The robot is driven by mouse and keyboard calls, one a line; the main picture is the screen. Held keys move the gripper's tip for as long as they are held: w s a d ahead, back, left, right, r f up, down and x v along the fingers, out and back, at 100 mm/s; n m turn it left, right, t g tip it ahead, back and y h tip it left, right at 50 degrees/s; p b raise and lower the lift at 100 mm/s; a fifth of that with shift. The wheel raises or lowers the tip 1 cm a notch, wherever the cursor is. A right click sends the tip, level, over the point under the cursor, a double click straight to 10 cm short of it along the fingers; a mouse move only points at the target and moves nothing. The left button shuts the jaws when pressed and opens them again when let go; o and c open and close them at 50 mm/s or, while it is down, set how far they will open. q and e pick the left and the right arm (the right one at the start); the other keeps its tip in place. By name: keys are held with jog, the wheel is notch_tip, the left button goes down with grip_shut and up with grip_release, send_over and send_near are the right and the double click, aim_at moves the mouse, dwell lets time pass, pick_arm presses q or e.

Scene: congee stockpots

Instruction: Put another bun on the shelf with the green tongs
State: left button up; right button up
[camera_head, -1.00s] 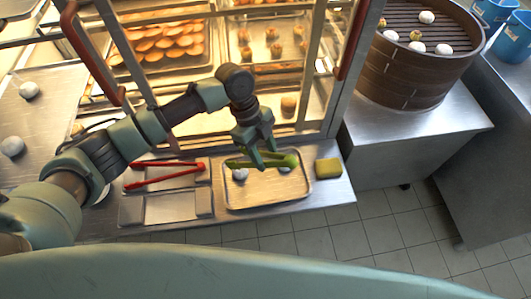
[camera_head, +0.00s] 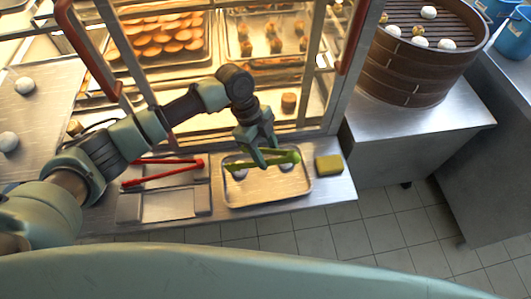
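My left gripper (camera_head: 266,156) reaches in over the metal tray (camera_head: 262,198) on the counter. Its fingers are on both sides of the green tongs (camera_head: 291,157) and look shut on them. The tongs lie roughly level across the back of the tray, pointing left. A white bun (camera_head: 239,174) shows under the tongs' left end, and another (camera_head: 286,167) is partly hidden under their right end. The glass-fronted shelf case (camera_head: 220,112) stands behind, with trays of baked goods. My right gripper is out of view.
Red tongs (camera_head: 165,176) lie on a metal holder left of the tray. A yellow sponge (camera_head: 328,165) sits to its right. A large steamer (camera_head: 410,75) with buns stands at the right. Red-handled case frames flank my arm.

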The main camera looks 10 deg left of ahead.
pick_arm(q)
jog(key=w+d+f+n+t+b, duration=0.1)
jog(key=w+f+n+t+b, duration=0.1)
jog(key=w+f+n+b, duration=0.1)
jog(key=shift+w+f+n+h, duration=0.3)
jog(key=shift+w+f+n, duration=0.35)
jog(key=shift+f+n, duration=0.45)
jog(key=shift+d+f, duration=0.1)
jog(key=shift+f, duration=0.05)
jog(key=shift+c, duration=0.5)
grip_shut()
notch_tip(320, 180, up, 12)
jog(key=p, duration=1)
jog(key=shift+p, duration=0.3)
